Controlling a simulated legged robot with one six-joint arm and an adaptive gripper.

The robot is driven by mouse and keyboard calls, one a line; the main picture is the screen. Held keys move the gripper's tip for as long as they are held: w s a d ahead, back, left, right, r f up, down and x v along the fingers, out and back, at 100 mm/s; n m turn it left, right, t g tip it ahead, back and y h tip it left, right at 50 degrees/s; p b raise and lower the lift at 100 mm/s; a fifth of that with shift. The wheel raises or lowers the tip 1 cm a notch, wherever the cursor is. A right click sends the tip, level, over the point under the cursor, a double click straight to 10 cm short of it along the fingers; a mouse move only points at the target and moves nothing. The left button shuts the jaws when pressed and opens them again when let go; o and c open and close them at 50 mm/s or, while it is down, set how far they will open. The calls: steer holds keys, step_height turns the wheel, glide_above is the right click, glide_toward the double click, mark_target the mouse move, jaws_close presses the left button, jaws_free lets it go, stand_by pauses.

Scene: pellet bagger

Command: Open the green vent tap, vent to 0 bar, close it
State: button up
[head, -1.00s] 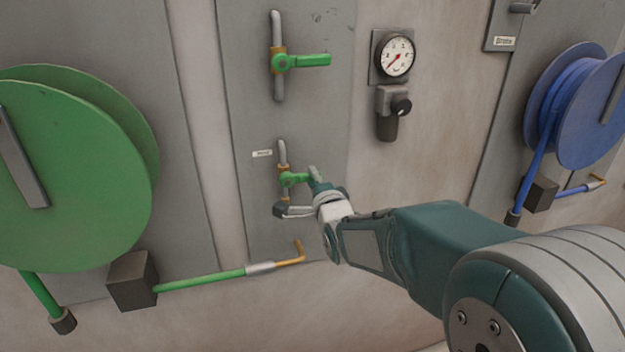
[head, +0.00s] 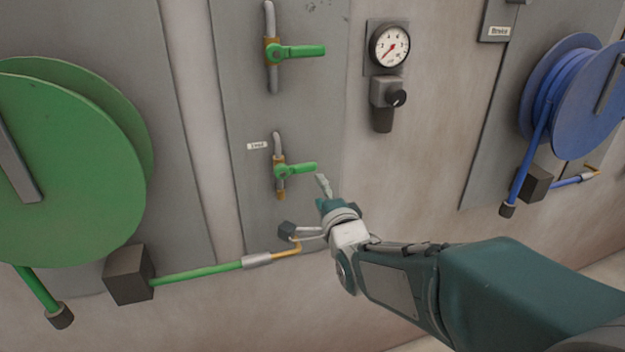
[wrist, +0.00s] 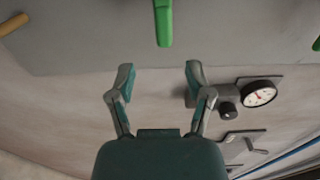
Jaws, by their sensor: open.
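The lower green tap (head: 296,169) is on the grey panel beside a small blurred label. Its lever points right, across its upright pipe. In the wrist view the end of a green lever (wrist: 163,22) shows ahead, beyond the fingers. A similar upper green tap (head: 296,51) also has its lever pointing right. The pressure gauge (head: 390,46) has a red needle pointing to the lower left; its figures are too small to read surely. My gripper (head: 305,208) is open and empty, below and right of the lower lever, apart from it. Its spread fingers show in the wrist view (wrist: 160,76).
A regulator with a black knob (head: 397,97) sits below the gauge. A green hose reel (head: 70,165) is at left, its hose (head: 200,273) running below the taps. A blue hose reel (head: 590,95) is at right. The wall between gauge and blue reel is clear.

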steer(key=v, duration=0.4)
steer(key=shift+s+f, duration=0.1)
steer(key=s+d+f+n+g+h, duration=0.1)
steer(key=s+d+n+g, duration=0.2)
steer(key=s, duration=0.4)
steer(key=s+d+f+n+g+h, duration=0.2)
steer(key=s+d+n+g, duration=0.2)
steer(key=s+n, duration=0.3)
steer(key=s+d+f+n+g+h, duration=0.2)
steer(key=s+d+n+g, duration=0.2)
steer(key=s, duration=0.4)
steer(key=shift+n+g, duration=0.4)
steer(key=shift+n, duration=0.1)
